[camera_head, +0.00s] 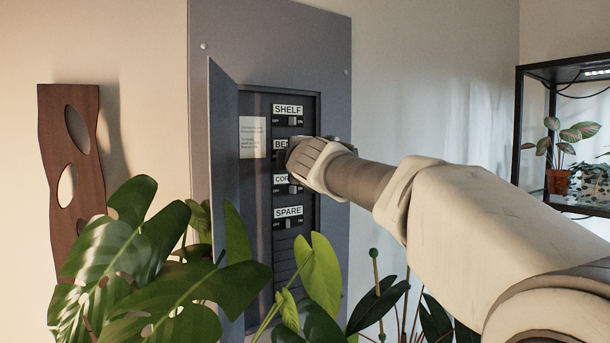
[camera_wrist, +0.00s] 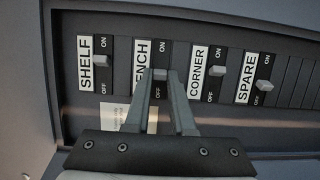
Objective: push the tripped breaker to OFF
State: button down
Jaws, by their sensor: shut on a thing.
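The breaker panel (camera_head: 253,202) holds a column of breakers labelled SHELF, BENCH, CORNER and SPARE. In the wrist view the BENCH handle (camera_wrist: 160,74) sits about midway between its ON and OFF marks. My gripper (camera_wrist: 160,79) is shut on this handle, one finger on each side; in the head view my gripper (camera_head: 287,156) covers most of the BENCH breaker. The SHELF handle (camera_wrist: 99,61) and CORNER handle (camera_wrist: 217,71) sit toward ON. The SPARE handle (camera_wrist: 264,86) sits toward OFF.
The panel door (camera_head: 223,150) stands open on the left. A paper note (camera_head: 252,137) is left of the breakers. Large leaves (camera_head: 140,260) rise in front of the panel's lower part. A wooden wall piece (camera_head: 68,180) hangs left; a plant shelf (camera_head: 520,130) stands right.

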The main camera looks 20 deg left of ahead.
jog(key=shift+s+a+m+t+h+b, duration=0.1)
jog(key=shift+a+m+t+h+b, duration=0.25)
jog(key=shift+m+h+b, duration=0.65)
jog(key=shift+d+r, duration=0.1)
jog(key=shift+d, duration=0.05)
jog(key=shift+n, duration=0.3)
jog(key=c, duration=0.8)
grip_release()
jog(key=shift+o, duration=0.2)
jog(key=b+v, duration=0.5)
jog(key=v, duration=1.2)
jog(key=shift+s+f, duration=0.2)
jog(key=shift+f, duration=0.05)
